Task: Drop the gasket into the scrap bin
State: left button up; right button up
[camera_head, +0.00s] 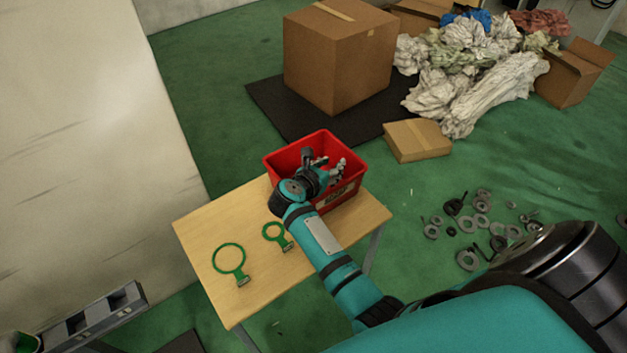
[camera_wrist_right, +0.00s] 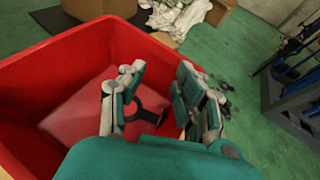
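The red scrap bin (camera_head: 277,168) stands at the far end of a small wooden table. My right gripper (camera_head: 325,168) is over the bin's opening, fingers pointing into it. In the right wrist view the bin (camera_wrist_right: 40,75) fills the left side, and the gripper (camera_wrist_right: 160,95) is open, fingers spread apart. A dark ring-shaped piece, apparently the gasket (camera_wrist_right: 136,113), shows between and below the fingers, inside the bin. It appears apart from the fingers; its exact height is hard to judge. My left gripper is not in view.
Two green rings with tabs, a larger one (camera_head: 229,258) and a smaller one (camera_head: 274,232), lie on the table (camera_head: 205,220). Cardboard boxes (camera_head: 338,55) and crumpled sheeting (camera_head: 465,75) lie beyond. Loose dark rings (camera_head: 482,220) are scattered on the floor to the right.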

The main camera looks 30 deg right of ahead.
notch_tip(320, 180, up, 10)
dwell(0.5)
